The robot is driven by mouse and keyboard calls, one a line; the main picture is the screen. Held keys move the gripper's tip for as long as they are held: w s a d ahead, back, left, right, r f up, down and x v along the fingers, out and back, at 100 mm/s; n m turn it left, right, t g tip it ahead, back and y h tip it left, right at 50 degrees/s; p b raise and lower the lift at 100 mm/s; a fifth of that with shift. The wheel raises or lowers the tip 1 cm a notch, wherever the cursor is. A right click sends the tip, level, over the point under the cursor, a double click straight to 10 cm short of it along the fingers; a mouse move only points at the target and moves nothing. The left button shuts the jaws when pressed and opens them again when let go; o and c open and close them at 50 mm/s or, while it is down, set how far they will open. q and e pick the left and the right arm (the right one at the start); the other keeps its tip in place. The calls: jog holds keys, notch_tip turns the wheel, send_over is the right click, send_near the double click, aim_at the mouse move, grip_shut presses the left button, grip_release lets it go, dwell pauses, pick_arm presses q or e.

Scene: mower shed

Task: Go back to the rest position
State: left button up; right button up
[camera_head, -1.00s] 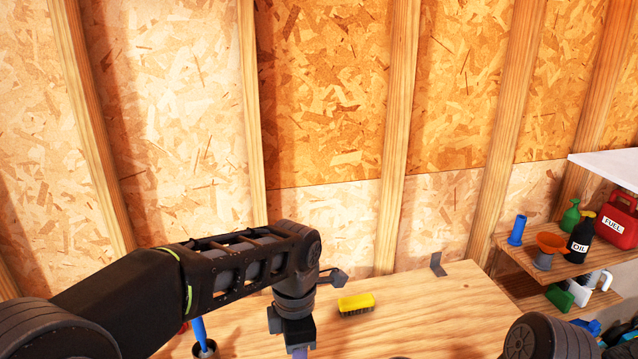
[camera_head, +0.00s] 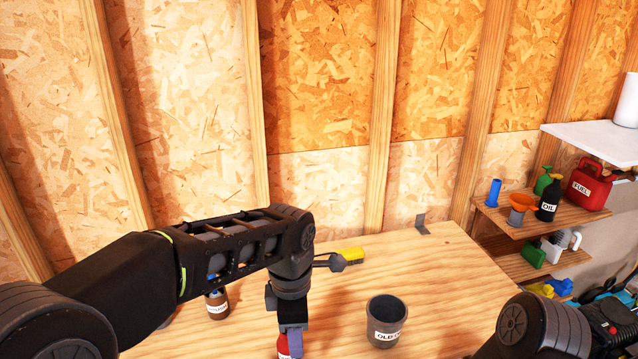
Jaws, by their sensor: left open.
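My left arm reaches in from the left and bends down at its elbow over the wooden bench (camera_head: 430,270). My left gripper (camera_head: 293,338) points down near the bottom edge of the view. It is open, and its fingertips are partly cut off or hidden. A red item (camera_head: 283,346) shows just beside and below it; I cannot tell whether they touch. Part of my right arm shows at the lower right, but its gripper is out of view.
A grey cup (camera_head: 384,322) with a label stands right of my left gripper. A yellow brush (camera_head: 350,254) lies behind my arm. A brown labelled container (camera_head: 217,304) stands to the left. Shelves at right hold an oil bottle (camera_head: 547,204) and a red fuel can (camera_head: 588,186). The bench's right part is clear.

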pick_arm(q)
jog(key=w+d+f+m+t+h, duration=0.2)
jog(key=w+d+f+m, duration=0.15)
jog(key=d+m, duration=0.4)
jog(key=s+a+f+m+t+h, duration=0.1)
jog(key=s+a+f+m+h, duration=0.15)
jog(key=f+m, duration=0.95)
jog(key=s+a+f+n+g+b, duration=0.1)
jog(key=s+a+f, duration=0.3)
jog(key=s+f, duration=0.7)
jog(key=s+a+f+n+g+b, duration=0.1)
jog(key=s+a+f, duration=0.3)
jog(key=s+f, duration=0.7)
jog(key=shift+s+a+f+g+y+b, duration=0.2)
jog(key=shift+s+f+g+y+b, duration=0.15)
jog(key=shift+g, duration=0.15)
